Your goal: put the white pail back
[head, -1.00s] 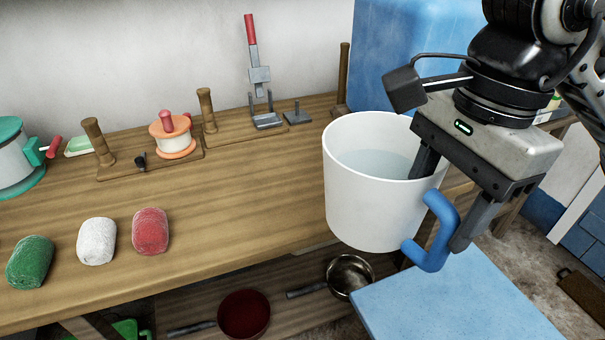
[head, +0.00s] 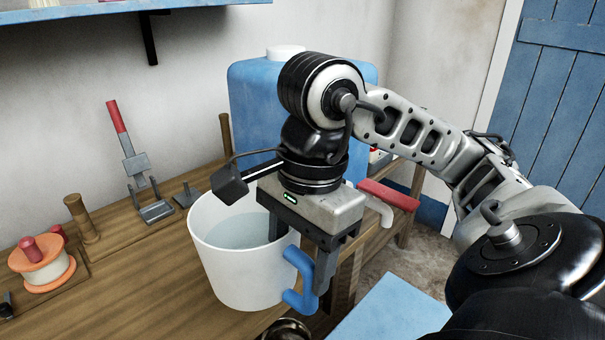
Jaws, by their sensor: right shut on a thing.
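The white pail (head: 232,268) with a blue handle (head: 300,285) is in the middle of the head view. It is upright and holds some clear liquid. My right gripper (head: 298,262) is shut on the pail at its right wall, with one finger inside the rim and the other outside by the handle. My left gripper is out of view.
A large blue tank (head: 250,95) stands behind the pail, with a red-and-white item (head: 388,195) to its right. A metal stand with a red handle (head: 117,118), wooden pegs (head: 80,215) and an orange-and-white spool (head: 42,262) occupy the wooden bench (head: 140,285). A light blue surface (head: 390,312) is lower right.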

